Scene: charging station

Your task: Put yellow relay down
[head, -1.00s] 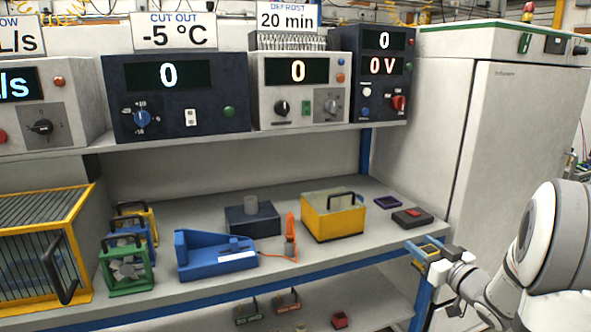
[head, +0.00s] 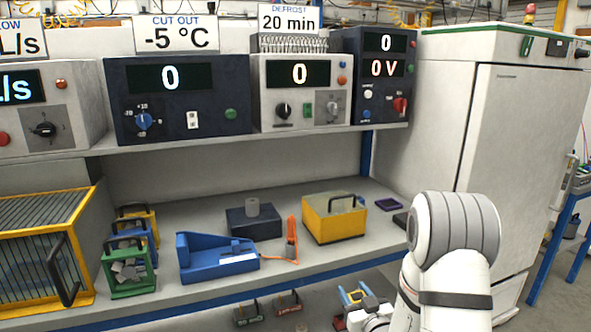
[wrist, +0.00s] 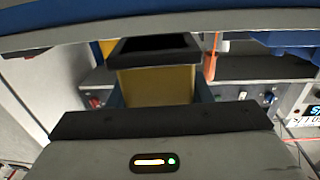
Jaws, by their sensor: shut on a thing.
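The yellow relay (wrist: 155,85) shows in the wrist view as a yellow block with a dark rim. My gripper is shut on it, with a blue finger part visible beside it. In the head view my gripper (head: 357,296) is low, in front of the workbench's front edge and near the lower shelf. The yellow relay between its fingers is small there and partly hidden by the fingers and my arm. I cannot tell whether it touches any surface.
Small handled blocks (head: 288,303) stand on the lower shelf, left of my gripper. The bench (head: 190,288) above carries a blue holder (head: 215,262), a yellow box (head: 333,220) and a yellow cage (head: 45,240). A tall white cabinet (head: 520,150) stands at the right.

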